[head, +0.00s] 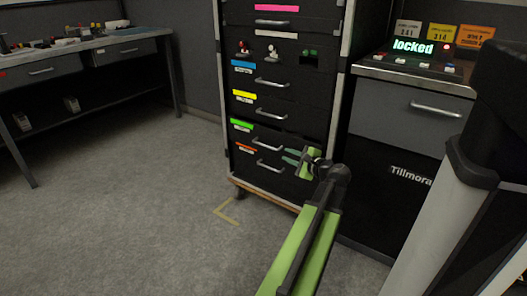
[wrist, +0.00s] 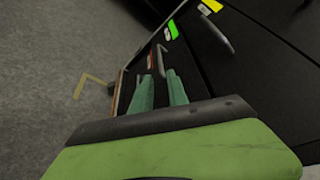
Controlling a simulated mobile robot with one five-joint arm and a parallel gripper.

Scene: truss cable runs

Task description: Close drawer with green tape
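The drawer with green tape (head: 242,124) is in the black drawer cabinet, below the yellow-taped drawer and above the orange-taped one. Its front seems to stand out slightly, with a dark gap along its top right; how far is hard to tell. Its metal handle (head: 267,146) is in front. The green tape also shows in the wrist view (wrist: 173,29). My gripper (head: 288,156) is at the right side of the lower drawers. Its two teal fingers (wrist: 158,90) are apart with nothing between them. Whether they touch the drawer front is unclear.
The cabinet's wooden base (head: 264,197) sits low over the carpet. A grey-and-black unit with a lit "locked" panel (head: 413,47) stands close at right. A workbench (head: 80,48) is at far left. Open carpet (head: 140,180) lies between.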

